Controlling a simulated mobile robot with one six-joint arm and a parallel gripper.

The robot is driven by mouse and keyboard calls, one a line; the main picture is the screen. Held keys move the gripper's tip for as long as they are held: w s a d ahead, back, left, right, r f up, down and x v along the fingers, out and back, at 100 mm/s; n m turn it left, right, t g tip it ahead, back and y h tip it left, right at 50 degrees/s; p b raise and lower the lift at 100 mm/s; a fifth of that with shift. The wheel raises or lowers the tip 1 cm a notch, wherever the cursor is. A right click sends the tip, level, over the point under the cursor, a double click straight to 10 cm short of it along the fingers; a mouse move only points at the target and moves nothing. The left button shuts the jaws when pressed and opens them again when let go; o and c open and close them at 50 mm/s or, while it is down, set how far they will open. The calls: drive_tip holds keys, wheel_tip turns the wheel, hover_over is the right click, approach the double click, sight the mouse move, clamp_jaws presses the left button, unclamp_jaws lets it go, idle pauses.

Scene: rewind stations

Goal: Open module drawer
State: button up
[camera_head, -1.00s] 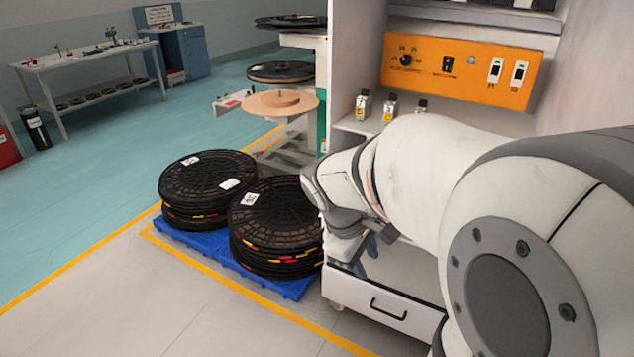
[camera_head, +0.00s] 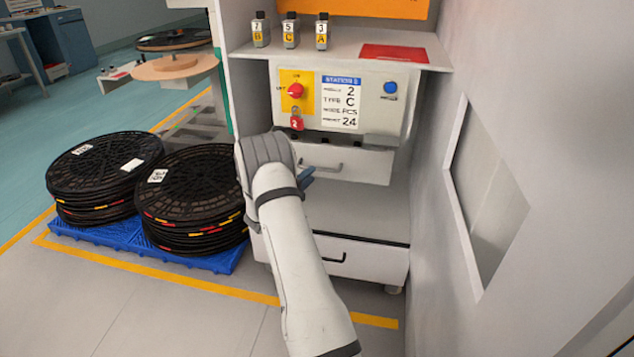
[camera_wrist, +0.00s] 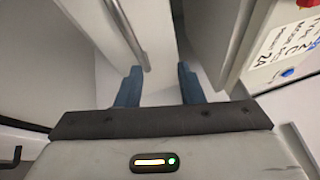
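A white upper drawer (camera_head: 355,163) with a grey bar handle (camera_head: 322,166) sits under the station panel (camera_head: 392,110). Its front looks to stand slightly forward of the panel, but I cannot tell how far it is open. My gripper (camera_wrist: 158,72) is open, with two blue fingers spread and nothing clearly between them. In the wrist view the bar handle (camera_wrist: 128,36) runs just beyond the left fingertip. I cannot tell whether they touch. In the head view my wrist hides the drawer's left end, and one blue finger shows beside the handle.
A lower drawer (camera_head: 380,262) with a black handle is below. A red padlock (camera_head: 296,123) hangs under a red knob (camera_head: 296,91). Three labelled modules stand on the shelf (camera_head: 345,52) above. Reels on a blue pallet (camera_head: 215,262) stand left. A wall (camera_head: 545,110) closes the right side.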

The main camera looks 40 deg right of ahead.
sight(319, 169)
drive_tip(key=w+d+n, duration=0.1)
drive_tip(key=d, duration=0.1)
drive_tip(key=w+d+f+t+b, duration=0.1)
drive_tip(key=d, duration=0.2)
drive_tip(key=w+d+f+n+b, duration=0.1)
drive_tip(key=w+d, duration=0.1)
drive_tip(key=shift+d+n+t, duration=0.25)
drive_tip(key=shift+n+t, duration=0.05)
drive_tip(key=shift+t, duration=0.1)
clamp_jaws()
idle(0.3)
